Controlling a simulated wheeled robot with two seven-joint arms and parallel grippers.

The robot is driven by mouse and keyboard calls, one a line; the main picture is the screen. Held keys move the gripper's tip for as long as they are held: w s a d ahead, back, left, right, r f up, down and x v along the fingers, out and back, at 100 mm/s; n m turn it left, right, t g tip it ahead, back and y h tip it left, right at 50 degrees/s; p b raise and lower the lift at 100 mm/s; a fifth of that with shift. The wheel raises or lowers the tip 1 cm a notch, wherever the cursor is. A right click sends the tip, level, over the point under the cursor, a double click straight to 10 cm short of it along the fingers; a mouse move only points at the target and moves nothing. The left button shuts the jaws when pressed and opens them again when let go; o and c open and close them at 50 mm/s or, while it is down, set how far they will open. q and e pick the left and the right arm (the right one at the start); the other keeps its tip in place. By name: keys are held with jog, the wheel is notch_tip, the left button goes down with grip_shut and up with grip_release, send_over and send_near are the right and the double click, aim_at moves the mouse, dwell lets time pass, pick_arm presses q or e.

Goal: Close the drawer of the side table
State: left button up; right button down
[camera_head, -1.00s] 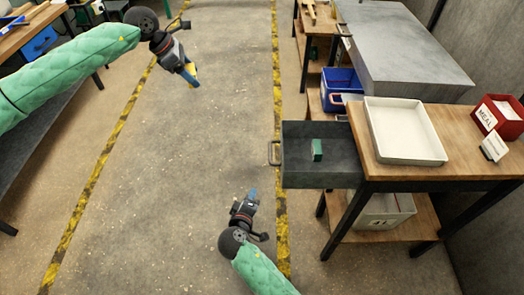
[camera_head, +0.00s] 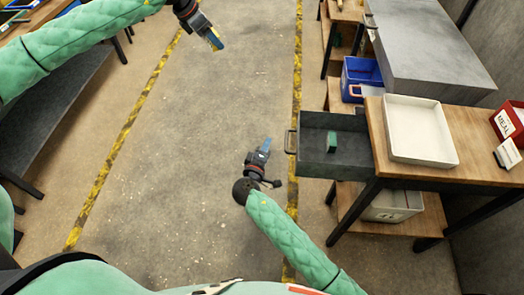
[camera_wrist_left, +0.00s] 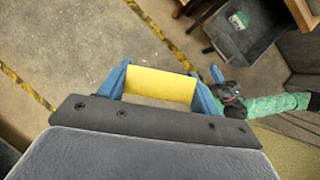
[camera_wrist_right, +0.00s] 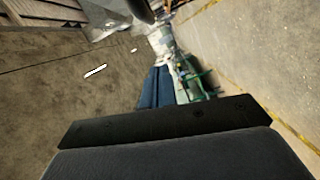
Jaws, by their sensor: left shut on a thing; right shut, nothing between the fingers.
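The side table (camera_head: 470,140) stands at the right with a wooden top. Its grey drawer (camera_head: 312,160) is pulled out to the left, and a small green block (camera_head: 332,141) lies inside. The drawer handle (camera_head: 289,142) is on its left front. My right gripper (camera_head: 265,146) is shut and empty, left of the handle and apart from it; its blue fingers (camera_wrist_right: 157,88) are together in the right wrist view. My left gripper (camera_head: 214,40) is at the top, far from the drawer, shut on a yellow thing (camera_wrist_left: 160,84). The open drawer also shows in the left wrist view (camera_wrist_left: 262,38).
A white tray (camera_head: 452,162) is on the tabletop beside a red MEAL box (camera_head: 508,122). A white bin (camera_head: 395,207) is on the shelf below. A blue crate (camera_head: 362,72) and grey cabinet (camera_head: 425,55) stand behind. Floor left of the drawer is clear.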

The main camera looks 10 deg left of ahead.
pick_arm(q)
jog(key=shift+r, duration=0.5)
jog(key=shift+r+p, duration=0.5)
jog(key=shift+p, duration=0.25)
jog(key=shift+r, duration=0.35)
pick_arm(e)
jog(key=d, duration=0.1)
jog(key=w+d, duration=0.1)
jog(key=d+f, duration=0.1)
jog(key=d, duration=0.1)
jog(key=shift+w, duration=0.15)
jog(key=shift+d, duration=0.15)
pick_arm(q)
jog(key=shift+f, duration=0.25)
notch_tip(320, 180, down, 4)
jog(key=b, duration=0.4)
jog(key=shift+f, duration=0.15)
pick_arm(e)
send_over(340, 158)
